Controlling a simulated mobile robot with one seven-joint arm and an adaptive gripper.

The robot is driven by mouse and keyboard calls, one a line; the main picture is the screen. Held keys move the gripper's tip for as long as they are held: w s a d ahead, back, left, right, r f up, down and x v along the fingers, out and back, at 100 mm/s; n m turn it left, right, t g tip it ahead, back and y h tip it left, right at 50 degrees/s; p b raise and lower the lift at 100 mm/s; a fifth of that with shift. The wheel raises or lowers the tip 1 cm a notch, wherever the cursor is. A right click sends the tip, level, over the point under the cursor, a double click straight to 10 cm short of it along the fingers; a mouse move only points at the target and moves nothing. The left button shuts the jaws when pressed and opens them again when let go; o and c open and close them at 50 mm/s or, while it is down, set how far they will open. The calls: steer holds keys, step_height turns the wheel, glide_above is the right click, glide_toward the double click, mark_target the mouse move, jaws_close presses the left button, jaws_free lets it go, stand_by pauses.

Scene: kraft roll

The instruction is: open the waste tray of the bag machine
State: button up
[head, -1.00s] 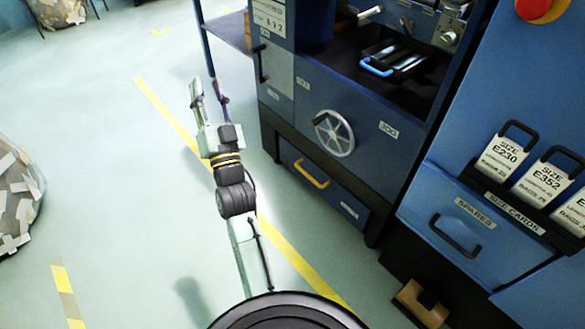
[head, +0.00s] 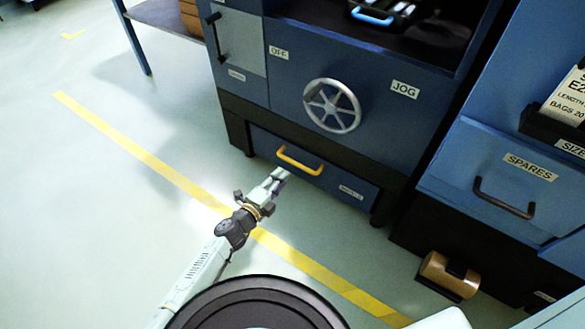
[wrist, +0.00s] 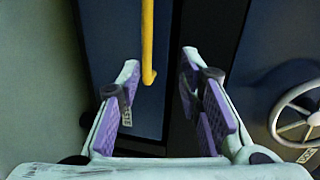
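The waste tray (head: 325,178) is the low blue drawer front at the foot of the bag machine, with a yellow bar handle (head: 299,163). It looks flush with the black base around it, so shut. My gripper (head: 281,174) is low in front of the tray, its fingertips just by the handle in the head view. In the wrist view my gripper (wrist: 160,72) is open, with purple pads apart. The yellow handle (wrist: 148,40) shows upright between the fingertips in that picture, nearer the left one. I cannot tell whether anything touches. Nothing is held.
A silver handwheel (head: 332,106) sits above the tray. To the right is the spares drawer (head: 480,180) with a dark handle, and a brown roll (head: 449,274) lies on the floor below it. Floor left of the yellow line (head: 150,163) is clear.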

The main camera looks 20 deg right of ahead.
mark_target(299, 165)
steer(key=shift+m+g, duration=0.3)
steer(key=shift+m, duration=0.1)
steer(key=x, duration=0.4)
steer(key=f+b+x, duration=0.1)
steer(key=x, duration=0.3)
steer(key=b+x, duration=0.1)
steer(key=x, duration=0.3)
steer(key=shift+w+a+f, duration=0.1)
steer(key=shift+a+f, duration=0.05)
steer(key=shift+f, duration=0.1)
steer(key=shift+c, duration=0.2)
jaws_close()
